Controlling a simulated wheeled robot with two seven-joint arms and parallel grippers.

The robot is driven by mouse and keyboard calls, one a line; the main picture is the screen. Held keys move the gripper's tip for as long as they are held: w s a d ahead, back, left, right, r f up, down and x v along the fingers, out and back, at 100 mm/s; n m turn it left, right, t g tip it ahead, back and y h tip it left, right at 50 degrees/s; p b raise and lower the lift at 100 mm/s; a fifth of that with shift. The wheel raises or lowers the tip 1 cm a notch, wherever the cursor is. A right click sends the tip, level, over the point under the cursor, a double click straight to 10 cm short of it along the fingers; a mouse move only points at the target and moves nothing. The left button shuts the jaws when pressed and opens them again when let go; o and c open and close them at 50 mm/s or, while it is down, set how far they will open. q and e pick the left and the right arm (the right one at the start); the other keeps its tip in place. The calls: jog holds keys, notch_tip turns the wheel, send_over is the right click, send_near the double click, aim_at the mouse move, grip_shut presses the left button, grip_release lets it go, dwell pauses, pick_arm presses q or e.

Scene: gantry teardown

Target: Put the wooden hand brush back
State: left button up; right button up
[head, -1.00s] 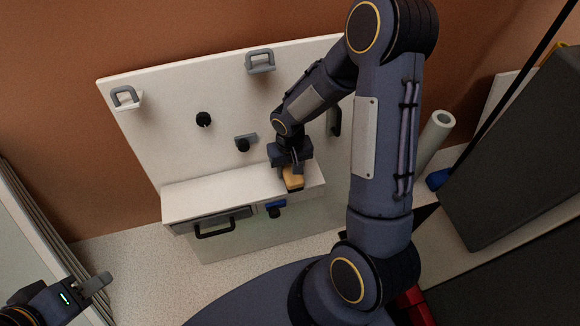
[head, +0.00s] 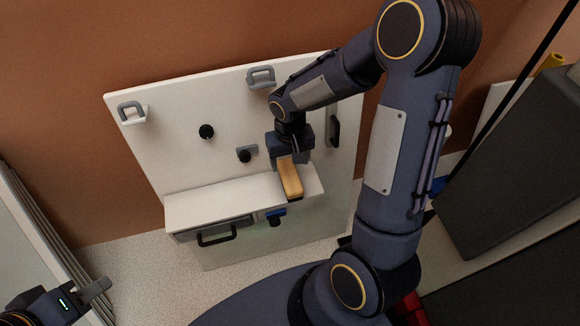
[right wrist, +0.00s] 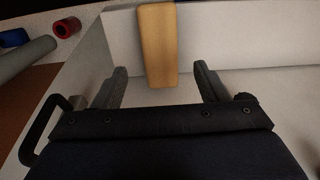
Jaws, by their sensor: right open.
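The wooden hand brush (head: 290,179) is a tan block with a dark underside, on the right part of the white shelf (head: 222,203). My right gripper (head: 291,158) is just behind the brush in the head view, on the board side. In the right wrist view the brush (right wrist: 157,45) shows beyond and between the spread fingers (right wrist: 162,84), with a gap on each side. That gripper is open and appears empty. My left gripper (head: 96,290) is at the lower left, far from the shelf; its finger gap cannot be made out.
The white upright board (head: 170,158) carries grey brackets (head: 261,77) and black knobs (head: 206,131). Below the shelf are a drawer with a black handle (head: 216,236) and a blue part (head: 272,214). A large dark box (head: 505,170) stands at the right.

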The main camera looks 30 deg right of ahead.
aim_at(290, 175)
jog(key=s+r+t+y, duration=0.2)
jog(key=s+r, duration=0.5)
jog(key=r, duration=0.5)
jog(key=s+a+r+n+t+y, duration=0.1)
jog(key=s+a+r+t, duration=0.2)
jog(key=s, duration=0.7)
notch_tip(290, 175, up, 2)
jog(key=shift+a+r+t+y, duration=0.2)
jog(key=shift+a+t+y, duration=0.15)
jog(key=shift+a, duration=0.25)
jog(key=shift+r+p, duration=0.1)
jog(key=shift+p, duration=0.2)
